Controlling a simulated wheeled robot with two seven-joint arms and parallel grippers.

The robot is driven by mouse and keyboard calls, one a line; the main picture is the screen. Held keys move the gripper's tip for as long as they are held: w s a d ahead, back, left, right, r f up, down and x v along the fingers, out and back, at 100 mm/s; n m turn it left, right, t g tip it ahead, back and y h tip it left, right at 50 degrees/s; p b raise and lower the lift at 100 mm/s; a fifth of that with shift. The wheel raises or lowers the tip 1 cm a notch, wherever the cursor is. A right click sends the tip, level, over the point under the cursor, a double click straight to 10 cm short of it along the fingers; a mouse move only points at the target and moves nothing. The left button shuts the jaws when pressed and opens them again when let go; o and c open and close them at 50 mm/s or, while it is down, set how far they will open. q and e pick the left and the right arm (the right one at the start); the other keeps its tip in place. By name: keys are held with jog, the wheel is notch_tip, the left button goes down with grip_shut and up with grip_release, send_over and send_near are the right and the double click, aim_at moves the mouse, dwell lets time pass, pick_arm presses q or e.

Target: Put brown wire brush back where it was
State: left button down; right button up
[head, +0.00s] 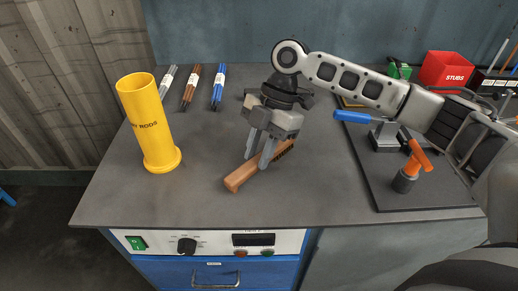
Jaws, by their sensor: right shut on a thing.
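The brown wire brush (241,177) lies along the grey bench top near its middle, its wooden handle pointing to the lower left and its dark bristles showing at the upper right. My right gripper (258,161) comes down from above with its two fingers around the brush and is shut on it. Whether the brush touches the bench or is slightly raised, I cannot tell. My left gripper is not in view.
A yellow rod tube (148,125) stands at the left. Bundles of grey, brown and blue rods (219,87) lie behind. A dark mat at the right carries a blue-handled clamp (352,117) and an orange-handled tool (417,157). A red STUBS box (446,70) stands at the back right. The front bench area is clear.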

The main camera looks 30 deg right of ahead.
jog(key=o, duration=1)
jog(key=v, duration=1.2)
